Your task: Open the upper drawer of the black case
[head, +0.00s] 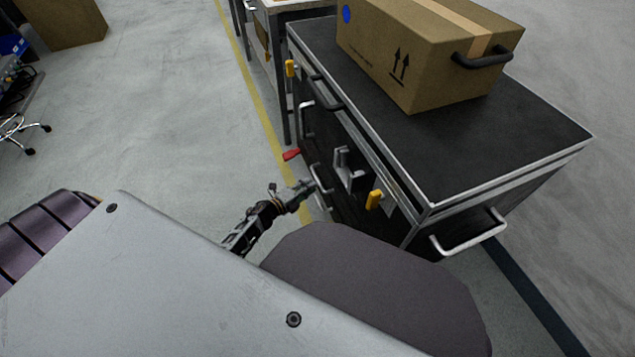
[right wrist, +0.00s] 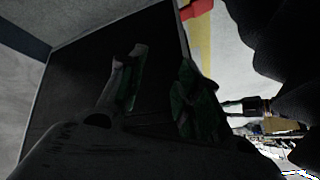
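The black case (head: 480,140) stands at the right of the head view, with silver edges and yellow latches (head: 374,200). Its shadowed front faces left and carries silver handles: one farther back (head: 306,120) and one lower and nearer (head: 321,186). The drawer seams are too dark to tell apart, and no drawer visibly stands out. My left gripper (head: 306,188) is at the nearer handle; whether it touches or grips it I cannot tell. My right gripper (right wrist: 160,90) shows in the right wrist view, its fingers apart, before a dark panel. Nothing shows between them.
A cardboard box (head: 430,55) with a black handle sits on the case top. A grey bracket (head: 348,170) and a red lever (head: 291,154) are by the case front. A side handle (head: 470,238) sticks out at the near end.

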